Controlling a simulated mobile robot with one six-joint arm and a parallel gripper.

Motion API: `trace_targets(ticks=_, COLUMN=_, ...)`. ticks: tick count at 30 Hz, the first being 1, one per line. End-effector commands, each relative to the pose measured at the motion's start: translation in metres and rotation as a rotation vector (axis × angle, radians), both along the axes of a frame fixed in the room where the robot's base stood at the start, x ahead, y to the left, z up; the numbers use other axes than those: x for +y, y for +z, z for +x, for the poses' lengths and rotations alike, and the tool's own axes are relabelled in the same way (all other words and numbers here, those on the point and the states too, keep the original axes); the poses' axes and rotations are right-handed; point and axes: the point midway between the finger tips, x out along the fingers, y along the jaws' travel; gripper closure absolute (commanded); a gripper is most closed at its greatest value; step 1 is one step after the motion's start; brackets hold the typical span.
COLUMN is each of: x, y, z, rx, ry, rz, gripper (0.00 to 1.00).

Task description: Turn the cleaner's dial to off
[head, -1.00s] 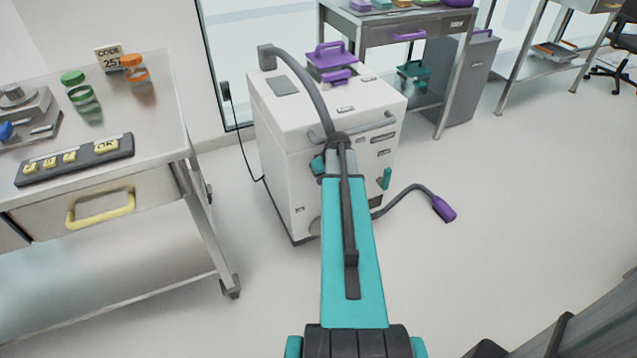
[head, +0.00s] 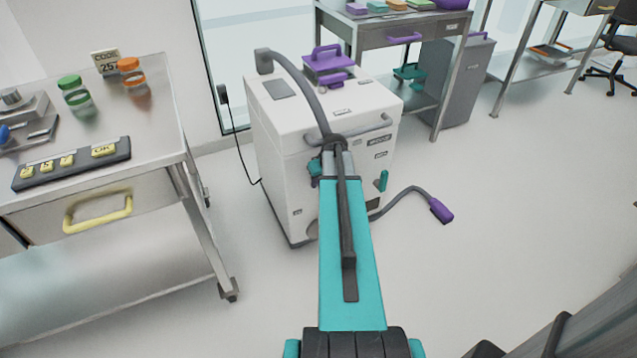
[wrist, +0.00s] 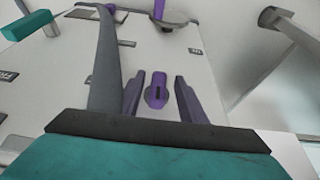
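The cleaner is a white box-shaped machine (head: 280,145) on the floor in the middle of the head view. In the wrist view its white panel fills much of the picture. A small purple dial (wrist: 157,92) with a dark mark sits on that panel. My gripper (wrist: 158,88) is open, with one purple-grey finger to each side of the dial in the picture. Gaps show between the fingers and the dial, and I cannot tell how far the fingertips are from the panel. In the head view my teal arm hides the dial and most of the gripper.
A grey hose with a purple nozzle (head: 441,210) sticks out at the cleaner's right. A teal handle (head: 383,181) is on its front. A metal table (head: 160,110) with jars stands at the left, and another table (head: 350,30) stands behind.

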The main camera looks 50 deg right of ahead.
Motion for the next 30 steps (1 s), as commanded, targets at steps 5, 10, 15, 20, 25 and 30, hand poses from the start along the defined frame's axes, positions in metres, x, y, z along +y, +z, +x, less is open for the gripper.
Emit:
trace_targets(ticks=5, x=0.003, y=0.019, z=-0.007, rx=-0.002, ry=0.000, rz=-0.002, gripper=0.62)
trace_targets(ticks=10, x=0.008, y=0.043, z=-0.015, rx=-0.002, ry=0.000, rz=-0.002, gripper=0.62)
trace_targets(ticks=15, x=0.012, y=0.067, z=-0.024, rx=-0.002, ry=0.000, rz=-0.002, gripper=0.62)
trace_targets(ticks=20, x=0.015, y=0.090, z=-0.031, rx=-0.002, ry=0.000, rz=-0.002, gripper=0.62)
trace_targets(ticks=25, x=0.018, y=0.109, z=-0.039, rx=-0.003, ry=-0.001, rz=-0.002, gripper=0.62)
trace_targets(ticks=30, x=0.020, y=0.119, z=-0.042, rx=-0.001, ry=-0.001, rz=0.000, gripper=0.62)
